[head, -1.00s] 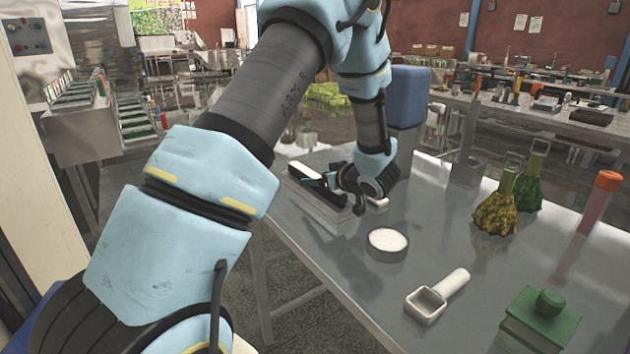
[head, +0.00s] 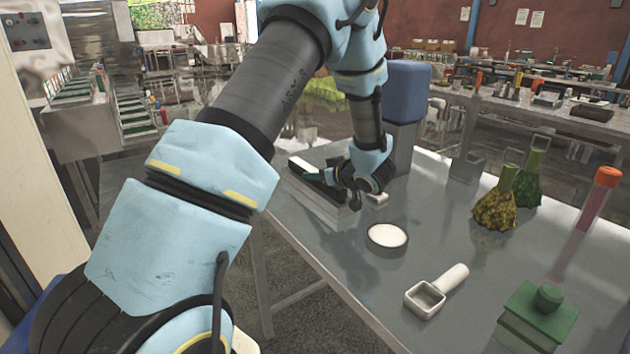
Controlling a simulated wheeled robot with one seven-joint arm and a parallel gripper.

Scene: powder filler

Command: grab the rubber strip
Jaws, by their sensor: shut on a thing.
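My gripper (head: 328,178) is at the far left edge of the table, over a long grey block with a pale top (head: 318,203). It is shut on a slim dark strip with a greenish edge, which I take to be the rubber strip (head: 305,168). The strip lies along the top of the block. The fingertips and the near part of the strip are small and partly hidden by my wrist, so I cannot tell whether the strip is lifted clear of the block.
A round dish of white powder (head: 388,237) and a white scoop (head: 436,291) stand nearer. A green-lidded container (head: 538,317), yellow and green bundles (head: 496,208), and an orange-capped tube (head: 598,198) are at right. A blue-topped grey machine (head: 407,95) stands behind my wrist.

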